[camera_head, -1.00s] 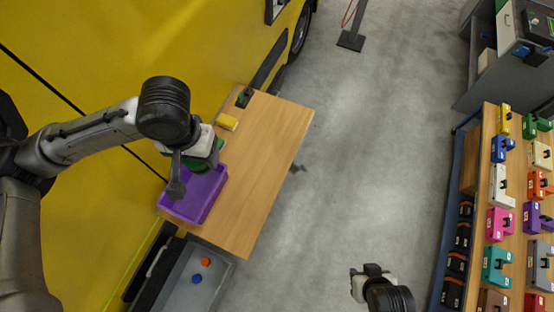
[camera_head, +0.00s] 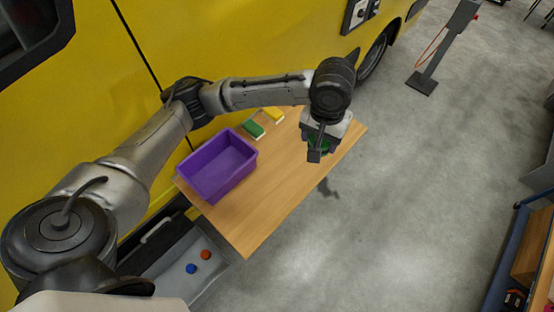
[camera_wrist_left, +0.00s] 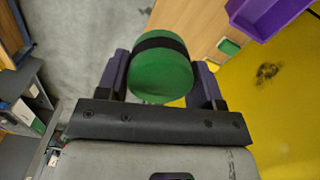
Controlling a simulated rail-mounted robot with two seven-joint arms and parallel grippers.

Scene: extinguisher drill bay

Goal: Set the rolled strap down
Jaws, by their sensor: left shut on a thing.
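The rolled strap (camera_wrist_left: 160,75) is a green roll with a black band. In the left wrist view it sits between the two fingers of my left gripper (camera_wrist_left: 161,80). In the head view my left gripper (camera_head: 319,144) points down near the far right end of the wooden table (camera_head: 262,195). Only a little green of the strap shows under it there. The strap seems to be above the table, but the gap is hard to judge. My right gripper is out of view.
A purple bin (camera_head: 218,166) stands on the table's left part. A green block (camera_head: 253,130) and a yellow block (camera_head: 274,115) lie along the back edge by the yellow vehicle (camera_head: 235,40). The table's middle and front are bare. A stand (camera_head: 443,48) is at the upper right.

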